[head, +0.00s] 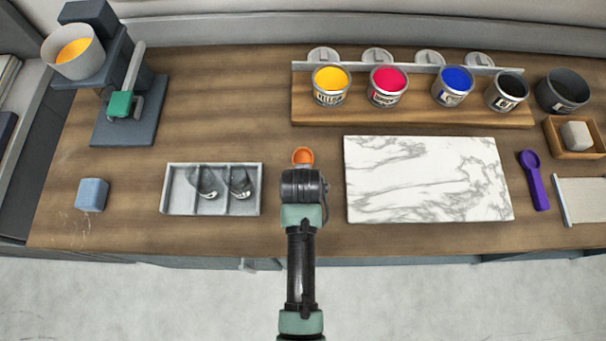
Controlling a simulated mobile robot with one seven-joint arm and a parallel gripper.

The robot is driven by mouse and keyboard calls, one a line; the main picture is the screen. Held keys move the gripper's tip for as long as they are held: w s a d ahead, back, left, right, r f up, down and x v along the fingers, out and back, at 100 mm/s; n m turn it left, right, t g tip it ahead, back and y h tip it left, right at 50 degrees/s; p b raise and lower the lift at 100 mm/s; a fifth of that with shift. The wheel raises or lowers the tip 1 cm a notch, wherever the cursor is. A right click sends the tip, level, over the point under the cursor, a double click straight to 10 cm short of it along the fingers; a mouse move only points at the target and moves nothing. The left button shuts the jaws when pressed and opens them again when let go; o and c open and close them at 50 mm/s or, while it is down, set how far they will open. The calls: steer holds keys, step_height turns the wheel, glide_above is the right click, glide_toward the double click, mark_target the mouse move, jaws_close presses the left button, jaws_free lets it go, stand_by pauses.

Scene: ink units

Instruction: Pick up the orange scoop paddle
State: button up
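The orange scoop paddle (302,155) lies on the wooden table, between the grey tray and the marble slab. Only its round orange bowl shows; the rest is hidden behind my arm's end. My gripper (303,184) is over or just in front of the scoop, seen from behind and above. Its fingers are hidden, so I cannot tell whether it is open or shut, or whether it touches the scoop.
A grey tray (171,205) with two clear glasses is close on the left, a marble slab (428,180) close on the right. A purple scoop (535,181) lies further right. Paint cans stand on a wooden rack (412,112) behind. A blue-grey block (92,195) sits far left.

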steer(key=shift+f, duration=0.2)
jaws_close()
stand_by(0.5)
step_height(320, 180, up, 10)
steer(key=shift+r+b, duration=0.25)
steer(key=shift+b, duration=0.2)
steer(key=c, duration=0.7)
jaws_free()
jaws_close()
